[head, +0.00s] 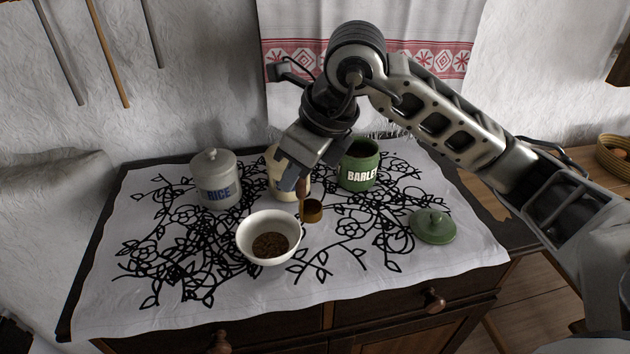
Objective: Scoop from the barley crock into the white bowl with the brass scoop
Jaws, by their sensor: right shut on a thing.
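The green barley crock (359,165) stands open at the back right of the cloth, its label facing me. Its green lid (432,227) lies apart on the cloth to the right. The white bowl (268,238) stands near the front middle with brown grains in its bottom. My right gripper (296,185) points down behind the bowl and is shut on the handle of the brass scoop (311,211). The scoop's cup is just right of the bowl's rim. I cannot tell whether the scoop holds anything. My left gripper is not in view.
A grey lidded rice crock (216,180) stands at the back left. A cream crock (275,170) stands behind my right gripper, partly hidden by it. The patterned cloth (345,270) is clear at the front and left. A towel (440,60) hangs on the wall behind.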

